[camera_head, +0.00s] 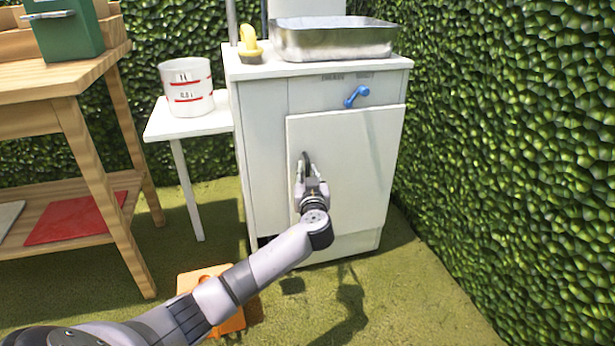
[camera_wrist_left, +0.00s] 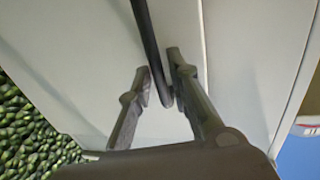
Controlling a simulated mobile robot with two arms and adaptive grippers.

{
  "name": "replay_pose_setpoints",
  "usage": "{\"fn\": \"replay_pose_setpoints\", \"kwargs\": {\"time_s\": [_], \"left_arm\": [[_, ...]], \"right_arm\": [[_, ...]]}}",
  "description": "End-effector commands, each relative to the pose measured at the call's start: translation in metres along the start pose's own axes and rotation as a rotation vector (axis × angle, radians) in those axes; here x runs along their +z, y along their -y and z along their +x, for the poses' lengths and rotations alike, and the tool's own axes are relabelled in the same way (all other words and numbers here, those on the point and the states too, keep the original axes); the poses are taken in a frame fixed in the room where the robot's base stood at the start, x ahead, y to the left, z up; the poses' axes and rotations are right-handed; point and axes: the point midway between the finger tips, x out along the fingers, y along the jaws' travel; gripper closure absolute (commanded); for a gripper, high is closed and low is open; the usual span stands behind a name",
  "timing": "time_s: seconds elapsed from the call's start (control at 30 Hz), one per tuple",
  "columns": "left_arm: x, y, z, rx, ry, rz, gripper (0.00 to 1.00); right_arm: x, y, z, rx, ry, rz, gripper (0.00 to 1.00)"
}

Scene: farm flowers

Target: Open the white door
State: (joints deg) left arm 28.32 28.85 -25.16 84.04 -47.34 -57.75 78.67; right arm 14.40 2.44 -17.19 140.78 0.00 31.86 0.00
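The white door (camera_head: 355,150) is a flat panel on the front of the white cabinet (camera_head: 262,150). It looks closed against the cabinet; I cannot tell if there is a slight gap. A dark curved handle (camera_head: 305,157) is on the door's left side. My left gripper (camera_head: 310,180) is at this handle, in front of the door. In the left wrist view the dark handle bar (camera_wrist_left: 148,35) runs down between the two fingers of my left gripper (camera_wrist_left: 158,72). The fingers are apart, with a gap beside the bar. My right gripper is not in view.
A blue lever (camera_head: 356,96) is above the door. A metal basin (camera_head: 335,40) stands on top. A white bucket (camera_head: 187,88) is on a small side table to the left. A wooden table (camera_head: 95,150) is farther left. A hedge (camera_head: 510,150) bounds the right side.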

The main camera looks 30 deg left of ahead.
Motion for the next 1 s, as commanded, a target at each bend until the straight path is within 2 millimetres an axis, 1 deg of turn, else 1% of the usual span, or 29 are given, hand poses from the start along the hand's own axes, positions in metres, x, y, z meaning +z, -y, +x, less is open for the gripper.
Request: {"fn": "replay_pose_setpoints", "kwargs": {"time_s": [0.1, 0.37, 0.43, 0.67, 1.0], "left_arm": [[0.0, 0.0002, 0.007, 0.0, -0.001, 0.0, 0.82], [-0.0005, -0.0001, 0.0082, 0.001, 0.0, 0.0, 0.82], [-0.0004, -0.0001, 0.0081, 0.001, 0.0, 0.0, 0.85], [-0.0002, -0.0001, 0.008, 0.001, 0.0, 0.0, 1.0], [0.0, -0.0001, 0.0078, 0.001, 0.0, 0.0, 1.0]], "right_arm": [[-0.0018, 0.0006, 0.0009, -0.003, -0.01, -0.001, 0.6], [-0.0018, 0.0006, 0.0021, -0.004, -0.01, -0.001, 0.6], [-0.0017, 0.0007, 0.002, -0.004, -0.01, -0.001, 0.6], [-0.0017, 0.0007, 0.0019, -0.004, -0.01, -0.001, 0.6], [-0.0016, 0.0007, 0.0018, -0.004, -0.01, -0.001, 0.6]]}}
